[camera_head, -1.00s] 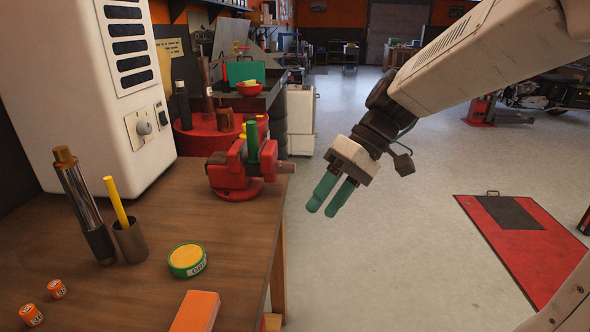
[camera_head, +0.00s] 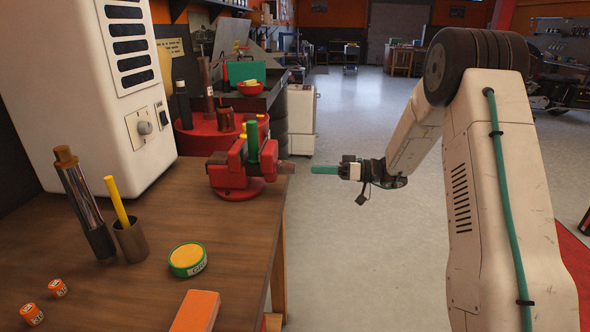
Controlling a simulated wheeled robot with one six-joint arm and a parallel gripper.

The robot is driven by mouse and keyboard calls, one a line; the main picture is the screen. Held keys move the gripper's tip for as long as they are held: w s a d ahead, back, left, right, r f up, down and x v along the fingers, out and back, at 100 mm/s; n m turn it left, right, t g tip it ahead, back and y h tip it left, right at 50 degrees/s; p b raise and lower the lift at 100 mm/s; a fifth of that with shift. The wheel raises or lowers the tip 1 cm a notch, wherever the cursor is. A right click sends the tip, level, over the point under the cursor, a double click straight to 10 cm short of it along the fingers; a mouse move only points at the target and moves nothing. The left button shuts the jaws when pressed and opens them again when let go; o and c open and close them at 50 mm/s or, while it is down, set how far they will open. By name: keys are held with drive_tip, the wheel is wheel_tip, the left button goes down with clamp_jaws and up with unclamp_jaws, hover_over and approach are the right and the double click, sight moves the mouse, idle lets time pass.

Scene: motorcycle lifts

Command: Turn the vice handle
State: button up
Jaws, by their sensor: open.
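A red bench vice (camera_head: 237,170) stands near the right edge of the wooden workbench (camera_head: 150,230). A green cylinder stands upright at its jaws (camera_head: 252,140). The vice handle (camera_head: 285,167) is a short brownish part at the vice's right side, reaching out past the bench edge. My gripper (camera_head: 313,170) is open and empty in the air just right of the handle, its green fingers pointing left at about the handle's height. A small gap shows between fingertips and handle. The fingers overlap from this side, so the space between them is hidden.
A white machine (camera_head: 95,95) stands at the back left. A steel-and-black rod (camera_head: 85,205), a cup with a yellow stick (camera_head: 131,240), a green-yellow tin (camera_head: 187,260) and an orange block (camera_head: 196,312) are on the bench. The floor right of the bench is clear.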

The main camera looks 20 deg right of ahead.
sight(295, 168)
drive_tip(key=x, duration=0.7)
drive_tip(key=shift+w+a, duration=0.1)
drive_tip(key=shift+a, duration=0.2)
drive_tip(key=c, duration=1)
